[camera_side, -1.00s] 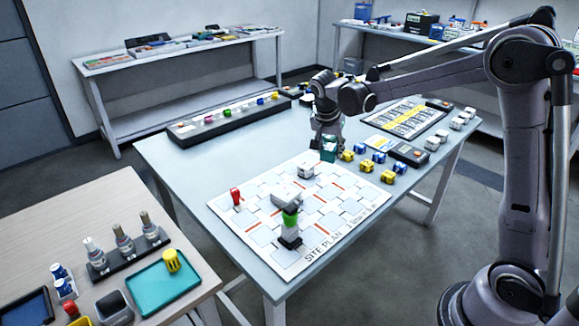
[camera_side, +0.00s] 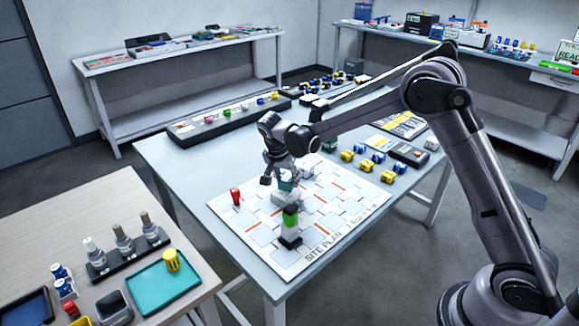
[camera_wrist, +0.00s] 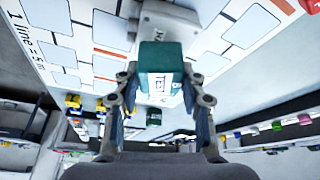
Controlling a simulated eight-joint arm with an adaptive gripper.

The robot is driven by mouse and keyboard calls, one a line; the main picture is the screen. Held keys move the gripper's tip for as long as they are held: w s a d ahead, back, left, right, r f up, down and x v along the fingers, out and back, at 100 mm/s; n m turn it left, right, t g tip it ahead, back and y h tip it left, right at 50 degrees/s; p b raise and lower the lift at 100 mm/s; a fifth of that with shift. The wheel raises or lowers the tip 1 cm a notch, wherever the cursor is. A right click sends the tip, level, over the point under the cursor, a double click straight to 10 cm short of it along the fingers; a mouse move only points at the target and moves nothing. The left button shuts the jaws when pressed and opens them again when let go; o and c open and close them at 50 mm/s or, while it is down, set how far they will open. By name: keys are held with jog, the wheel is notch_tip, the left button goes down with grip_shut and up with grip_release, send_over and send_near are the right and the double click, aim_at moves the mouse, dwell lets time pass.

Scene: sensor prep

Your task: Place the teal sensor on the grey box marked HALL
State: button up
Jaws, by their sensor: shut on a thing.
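My gripper (camera_side: 280,181) is over the site-plan board and shut on the teal sensor (camera_wrist: 161,68). In the wrist view the sensor sits between both fingers, with a pale label facing the camera. The sensor also shows in the side view (camera_side: 286,182), partly covered by the fingers. A grey box (camera_wrist: 168,20) lies just beyond the sensor in the wrist view. In the side view this grey box (camera_side: 281,198) is on the board, close below the sensor and partly hidden. I cannot read HALL on it, nor tell whether the sensor touches it.
A stack with a green block (camera_side: 291,216) stands on the site-plan board (camera_side: 330,212) just in front of the grey box. A red piece (camera_side: 235,196) stands at the board's left. Yellow and blue blocks (camera_side: 367,166) lie behind its right side. Another teal piece (camera_side: 330,144) is farther back.

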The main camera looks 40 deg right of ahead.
jog(key=shift+f, duration=0.85)
jog(key=shift+f, duration=0.1)
jog(key=o, duration=1.2)
jog(key=shift+o, duration=0.2)
